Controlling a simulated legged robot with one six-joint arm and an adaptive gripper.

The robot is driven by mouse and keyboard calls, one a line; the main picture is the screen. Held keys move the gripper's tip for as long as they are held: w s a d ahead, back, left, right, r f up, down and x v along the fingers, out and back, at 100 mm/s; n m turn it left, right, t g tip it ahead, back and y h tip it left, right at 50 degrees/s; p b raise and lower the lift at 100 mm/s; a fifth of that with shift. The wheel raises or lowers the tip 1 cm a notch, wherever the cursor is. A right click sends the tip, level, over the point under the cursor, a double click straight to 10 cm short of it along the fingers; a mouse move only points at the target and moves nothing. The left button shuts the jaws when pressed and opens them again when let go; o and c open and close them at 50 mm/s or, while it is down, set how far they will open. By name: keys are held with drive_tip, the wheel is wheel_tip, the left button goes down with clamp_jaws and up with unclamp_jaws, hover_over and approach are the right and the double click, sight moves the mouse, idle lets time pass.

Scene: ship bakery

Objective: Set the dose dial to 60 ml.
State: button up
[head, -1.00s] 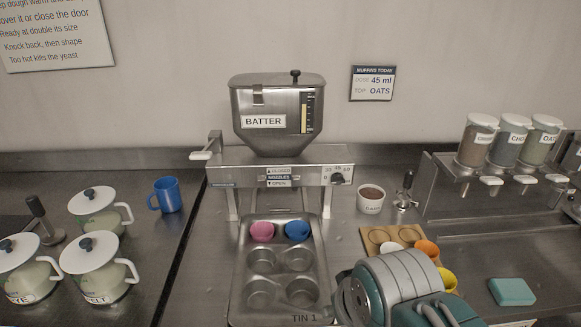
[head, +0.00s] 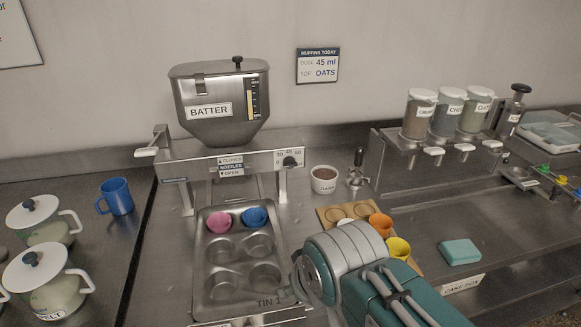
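The dose dial (head: 290,162) is a small dark knob at the right end of the depositor's steel front bar (head: 205,168). Marks around it read 30, 45 and 60; its exact setting is too small to tell. The steel batter hopper (head: 219,103) stands above the bar. A wall sign (head: 318,65) reads dose 45 ml, top oats. My arm shows at the bottom right, in front of the tin and below the dial. My gripper's fingers do not show.
A muffin tin (head: 208,283) with pink (head: 219,220) and blue (head: 255,216) cups sits under the depositor. A brown-filled white pot (head: 324,179), a wooden cup board (head: 334,218) and topping dispensers (head: 420,113) stand right. A blue mug (head: 116,196) and white-lidded jars (head: 47,277) stand left.

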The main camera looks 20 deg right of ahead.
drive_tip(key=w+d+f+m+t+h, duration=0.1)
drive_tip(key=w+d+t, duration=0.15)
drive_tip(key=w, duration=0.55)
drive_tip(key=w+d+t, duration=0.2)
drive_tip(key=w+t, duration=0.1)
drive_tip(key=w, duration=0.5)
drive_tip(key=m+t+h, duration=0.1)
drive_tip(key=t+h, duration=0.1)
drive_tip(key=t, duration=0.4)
approach(291, 166)
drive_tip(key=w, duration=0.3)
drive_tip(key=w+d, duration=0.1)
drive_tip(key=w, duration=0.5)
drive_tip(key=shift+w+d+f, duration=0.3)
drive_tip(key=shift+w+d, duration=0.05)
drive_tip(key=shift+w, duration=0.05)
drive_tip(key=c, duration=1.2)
